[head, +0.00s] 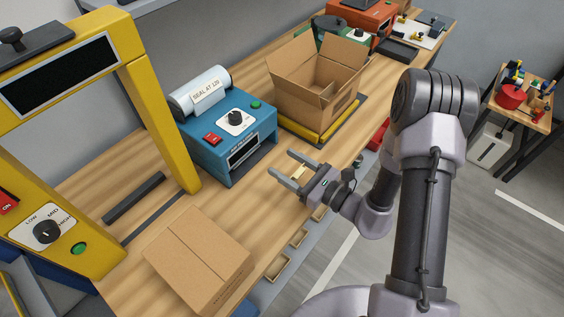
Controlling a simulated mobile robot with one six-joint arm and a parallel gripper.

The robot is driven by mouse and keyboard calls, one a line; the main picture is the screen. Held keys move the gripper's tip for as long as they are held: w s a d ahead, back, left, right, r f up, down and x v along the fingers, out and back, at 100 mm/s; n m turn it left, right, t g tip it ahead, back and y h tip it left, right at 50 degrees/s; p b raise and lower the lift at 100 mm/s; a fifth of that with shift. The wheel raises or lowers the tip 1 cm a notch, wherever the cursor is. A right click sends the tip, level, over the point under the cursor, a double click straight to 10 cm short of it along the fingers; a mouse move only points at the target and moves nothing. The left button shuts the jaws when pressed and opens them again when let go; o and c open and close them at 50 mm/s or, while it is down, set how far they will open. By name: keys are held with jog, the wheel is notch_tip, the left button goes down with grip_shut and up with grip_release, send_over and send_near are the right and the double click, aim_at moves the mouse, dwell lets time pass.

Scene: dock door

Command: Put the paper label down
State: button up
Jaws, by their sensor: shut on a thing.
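My gripper (282,164) is over the front part of the wooden bench, to the right of the blue machine. Its two fingers stand apart with a small pale piece, the paper label (300,172), between them. The label is tiny in this view, and its print and full outline cannot be made out. The gripper is shut on it, and I cannot tell how high above the bench it is held.
The blue machine (228,135) carries a white roll marked "SEAL AT 120". An open carton (315,90) stands behind my gripper, a closed carton (198,262) at front left. A yellow frame (160,125) stands at left. Bare wood (235,205) lies between the machine and the bench edge.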

jog(key=w, duration=0.4)
jog(key=shift+w+a+f, duration=0.1)
jog(key=shift+a+f, duration=0.2)
jog(key=shift+a, duration=0.05)
jog(key=shift+w+a+f+b, duration=0.1)
jog(key=shift+w+f+b, duration=0.05)
jog(key=shift+w+b, duration=0.2)
jog(key=shift+f+b, duration=0.9)
jog(key=shift+f, duration=0.85)
jog(key=o, duration=1.4)
jog(key=shift+r, duration=0.1)
